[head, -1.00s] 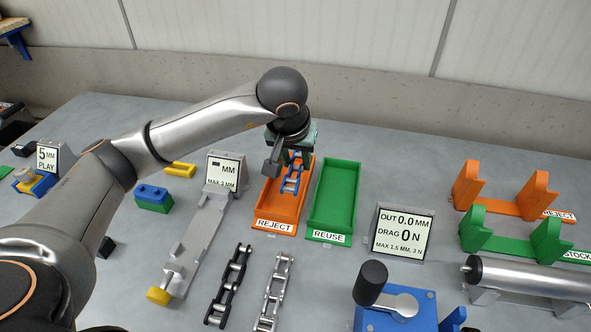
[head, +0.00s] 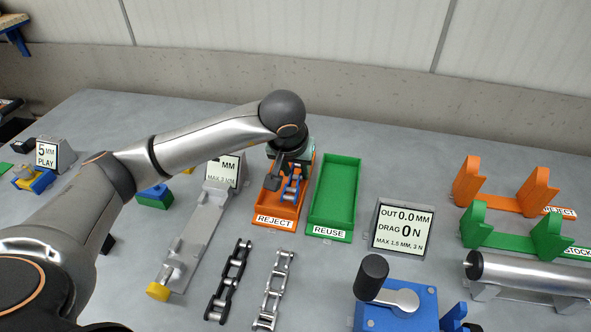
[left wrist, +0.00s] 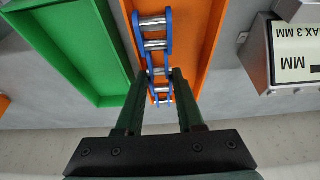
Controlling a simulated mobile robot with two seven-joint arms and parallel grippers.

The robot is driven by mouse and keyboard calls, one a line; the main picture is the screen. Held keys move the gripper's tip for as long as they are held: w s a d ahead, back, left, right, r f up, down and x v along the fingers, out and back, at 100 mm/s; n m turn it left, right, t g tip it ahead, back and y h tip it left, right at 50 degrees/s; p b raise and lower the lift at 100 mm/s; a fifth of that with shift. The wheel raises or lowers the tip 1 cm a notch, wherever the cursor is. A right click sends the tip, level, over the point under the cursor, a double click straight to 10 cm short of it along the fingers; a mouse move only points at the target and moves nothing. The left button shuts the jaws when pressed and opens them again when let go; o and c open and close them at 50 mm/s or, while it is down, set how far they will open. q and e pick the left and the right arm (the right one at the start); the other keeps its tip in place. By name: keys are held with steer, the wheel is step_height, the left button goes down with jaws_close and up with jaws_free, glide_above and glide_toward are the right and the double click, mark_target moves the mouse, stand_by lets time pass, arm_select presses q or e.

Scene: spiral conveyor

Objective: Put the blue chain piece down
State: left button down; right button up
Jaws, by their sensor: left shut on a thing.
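The blue chain piece (left wrist: 157,60), with blue side plates and silver rollers, is between the fingers of my left gripper (left wrist: 161,75) in the left wrist view. The gripper is shut on it. In the head view, my left gripper (head: 283,182) points down over the orange REJECT tray (head: 275,222) and partly hides the blue chain piece (head: 291,189). The chain lies within the tray's outline in both views; whether it touches the tray floor I cannot tell. My right gripper is not in view.
The green REUSE tray (head: 335,197) stands empty just right of the REJECT tray. A black chain (head: 229,280) and a silver chain (head: 272,290) lie in front. A grey gauge fixture (head: 197,240) stands left. A blue crank device (head: 395,305) is at front right.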

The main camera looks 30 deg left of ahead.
arm_select(q)
steer(key=shift+f, duration=0.2)
steer(key=c, duration=0.5)
jaws_free()
steer(key=shift+s+f, duration=0.15)
steer(key=shift+s, duration=0.05)
steer(key=shift+c, duration=0.2)
steer(key=shift+d, duration=0.15)
steer(key=shift+r+p, duration=0.25)
steer(key=shift+p, duration=0.15)
steer(key=v, duration=1.2)
steer(key=shift+w+r, duration=0.2)
steer(key=shift+r, duration=0.3)
